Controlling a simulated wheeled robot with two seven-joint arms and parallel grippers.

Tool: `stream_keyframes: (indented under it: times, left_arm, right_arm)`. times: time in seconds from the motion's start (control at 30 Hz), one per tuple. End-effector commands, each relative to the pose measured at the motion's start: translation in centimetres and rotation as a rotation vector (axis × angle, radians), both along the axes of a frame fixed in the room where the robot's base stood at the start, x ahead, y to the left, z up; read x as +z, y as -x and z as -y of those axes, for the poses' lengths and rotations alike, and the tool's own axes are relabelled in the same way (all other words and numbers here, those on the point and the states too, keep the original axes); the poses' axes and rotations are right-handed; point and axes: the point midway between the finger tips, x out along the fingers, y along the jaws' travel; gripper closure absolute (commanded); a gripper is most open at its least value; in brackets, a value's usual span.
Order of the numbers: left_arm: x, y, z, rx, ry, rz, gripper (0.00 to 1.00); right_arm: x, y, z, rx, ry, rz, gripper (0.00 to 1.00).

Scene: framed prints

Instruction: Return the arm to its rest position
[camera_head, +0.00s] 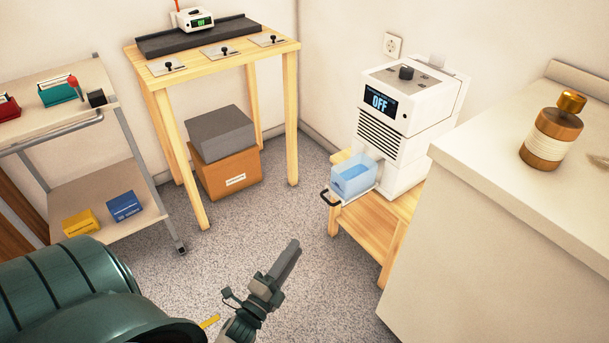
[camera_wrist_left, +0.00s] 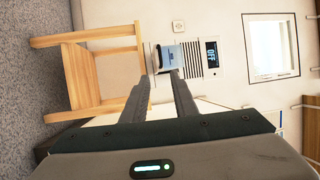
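My left gripper (camera_head: 289,252) is over the floor at the bottom centre of the head view, seen nearly edge-on. In the left wrist view, the fingers of my left gripper (camera_wrist_left: 161,76) stand apart with nothing held between them. They point toward the white machine, with a clear gap to it in the head view. My right gripper is in neither view.
A white machine (camera_head: 410,112) reading OFF stands on a low wooden stand (camera_head: 370,222), with a blue tub (camera_head: 353,178) at its front. A pale counter (camera_head: 470,235) bounds the right. A wooden table (camera_head: 223,60) and a cart (camera_head: 140,212) stand left. Speckled floor between is clear.

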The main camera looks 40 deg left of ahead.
Motion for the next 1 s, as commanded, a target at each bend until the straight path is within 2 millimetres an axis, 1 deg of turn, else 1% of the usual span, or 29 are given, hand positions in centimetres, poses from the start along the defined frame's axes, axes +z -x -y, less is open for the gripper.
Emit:
stream_keyframes:
  times: [0.27,0.37,0.47,0.57,0.67,0.7,0.77,0.8,0.9,1.0]
  left_arm:
    - [0.1,0.0,0.1,-0.002,0.006,-0.001,0.74]
    - [0.5,-0.1,0.6,-0.013,0.042,0.000,0.74]
    - [1.6,-0.2,1.8,-0.039,0.131,0.000,0.74]
    - [3.2,-0.1,4.0,-0.084,0.288,-0.012,0.74]
    - [5.2,0.4,7.6,-0.151,0.518,-0.043,0.74]
    - [6.0,0.9,9.3,-0.179,0.623,-0.064,0.74]
    - [7.1,1.6,11.7,-0.219,0.771,-0.100,0.74]
    - [7.7,2.2,13.2,-0.241,0.861,-0.127,0.74]
    - [9.0,3.5,16.3,-0.285,1.046,-0.188,0.74]
    - [10.0,4.8,18.8,-0.315,1.191,-0.245,0.74]
  right_arm:
    - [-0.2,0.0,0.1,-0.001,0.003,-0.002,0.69]
    - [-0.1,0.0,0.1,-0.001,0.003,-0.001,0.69]
    - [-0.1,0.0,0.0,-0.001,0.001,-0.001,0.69]
    - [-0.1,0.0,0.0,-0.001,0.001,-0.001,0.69]
    - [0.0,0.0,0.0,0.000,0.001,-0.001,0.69]
    - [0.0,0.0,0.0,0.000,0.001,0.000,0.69]
    - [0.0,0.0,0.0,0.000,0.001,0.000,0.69]
    - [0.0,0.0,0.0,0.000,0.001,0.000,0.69]
    - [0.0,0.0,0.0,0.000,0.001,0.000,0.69]
    - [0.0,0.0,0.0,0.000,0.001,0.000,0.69]
